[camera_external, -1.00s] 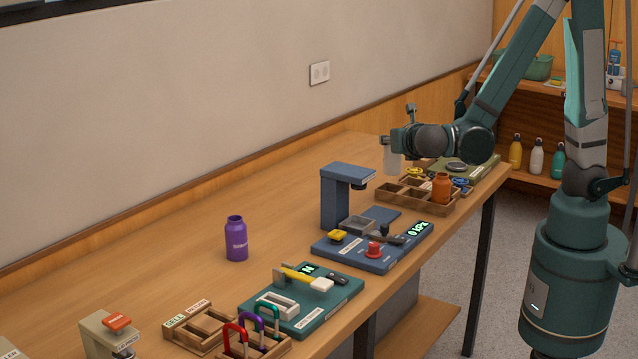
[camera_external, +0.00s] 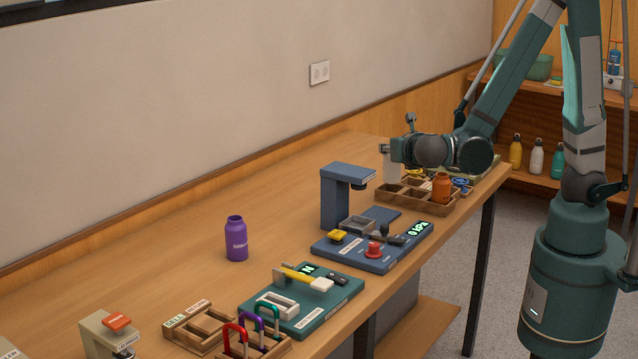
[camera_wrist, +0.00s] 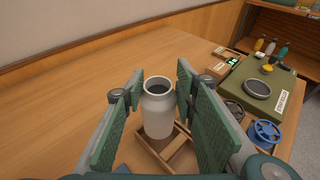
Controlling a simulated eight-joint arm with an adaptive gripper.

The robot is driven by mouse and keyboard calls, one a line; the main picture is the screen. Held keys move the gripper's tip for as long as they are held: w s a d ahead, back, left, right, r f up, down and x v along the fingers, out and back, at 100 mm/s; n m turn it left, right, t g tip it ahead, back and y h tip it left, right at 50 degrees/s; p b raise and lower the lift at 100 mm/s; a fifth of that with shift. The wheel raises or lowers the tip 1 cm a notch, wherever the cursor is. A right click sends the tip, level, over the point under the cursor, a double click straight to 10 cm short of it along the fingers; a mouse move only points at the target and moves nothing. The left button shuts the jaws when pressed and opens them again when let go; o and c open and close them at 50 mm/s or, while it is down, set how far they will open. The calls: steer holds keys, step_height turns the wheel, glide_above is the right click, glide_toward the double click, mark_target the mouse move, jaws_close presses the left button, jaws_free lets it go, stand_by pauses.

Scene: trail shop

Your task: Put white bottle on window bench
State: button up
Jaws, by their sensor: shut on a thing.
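The white bottle (camera_wrist: 158,112) is upright and open-topped between the two green finger pads of my gripper (camera_wrist: 159,84) in the wrist view. My gripper (camera_external: 388,149) is shut on it. In the external view the white bottle (camera_external: 392,168) hangs over the far left part of the divided wooden tray (camera_external: 422,206). I cannot tell whether its base clears the tray's walls. A long wooden bench (camera_external: 195,215) runs along the wall; nothing visible marks it as the window bench.
An orange bottle (camera_external: 441,188) stands in the tray. A blue device (camera_external: 347,195), a purple bottle (camera_external: 236,240) and a green board with tools (camera_external: 300,310) stand nearer. Bare wood lies along the wall. A shelf holding bottles (camera_external: 536,158) is beyond.

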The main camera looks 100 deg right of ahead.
mark_target(393, 164)
steer(key=shift+f+b, duration=1.35)
steer(key=shift+f, duration=0.85)
steer(key=shift+f, duration=0.2)
steer(key=o, duration=1.4)
steer(key=shift+a, duration=0.1)
steer(key=v, duration=1.1)
steer(key=shift+a, duration=0.35)
steer(key=shift+r, duration=0.15)
